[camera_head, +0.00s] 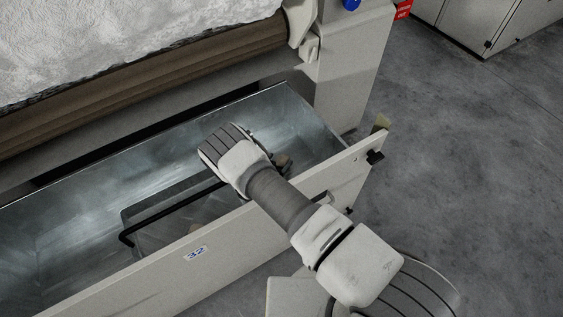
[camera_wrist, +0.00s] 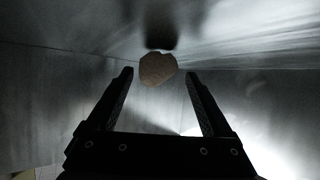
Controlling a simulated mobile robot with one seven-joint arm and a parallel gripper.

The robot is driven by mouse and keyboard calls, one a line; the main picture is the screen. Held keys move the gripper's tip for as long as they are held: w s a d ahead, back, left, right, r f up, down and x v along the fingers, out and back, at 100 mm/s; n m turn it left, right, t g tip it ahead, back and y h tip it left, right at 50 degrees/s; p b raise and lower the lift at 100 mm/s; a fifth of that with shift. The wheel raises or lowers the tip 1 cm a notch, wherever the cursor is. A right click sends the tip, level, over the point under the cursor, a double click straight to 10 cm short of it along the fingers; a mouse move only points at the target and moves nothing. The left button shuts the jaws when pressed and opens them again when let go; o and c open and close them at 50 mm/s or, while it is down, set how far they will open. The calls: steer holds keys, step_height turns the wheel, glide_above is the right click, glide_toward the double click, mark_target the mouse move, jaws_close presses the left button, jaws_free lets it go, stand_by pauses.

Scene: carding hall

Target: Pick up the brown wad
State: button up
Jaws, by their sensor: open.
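The brown wad (camera_wrist: 157,68) shows in the wrist view as a rounded, lumpy tan-brown piece against a grey metal surface. It lies ahead of my gripper (camera_wrist: 159,76), roughly centred between the two dark fingertips and seemingly a little beyond them. The fingers are spread and nothing is clamped between them. In the head view my arm reaches over the drawer front into the open metal drawer (camera_head: 75,232), and my wrist hides the fingers. A small brownish patch (camera_head: 283,160) shows just right of my wrist; I cannot tell for sure that it is the wad.
The drawer's pale front panel (camera_head: 150,270), labelled 32, runs under my arm. A black bar (camera_head: 175,208) with a clear panel lies inside the drawer at its front. A brown roller (camera_head: 150,77) and white fibre (camera_head: 120,40) are above. Grey floor (camera_head: 460,150) is clear at right.

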steer(key=shift+b+x, duration=0.3)
steer(key=shift+x, duration=1.15)
jaws_close()
steer(key=shift+r, duration=0.1)
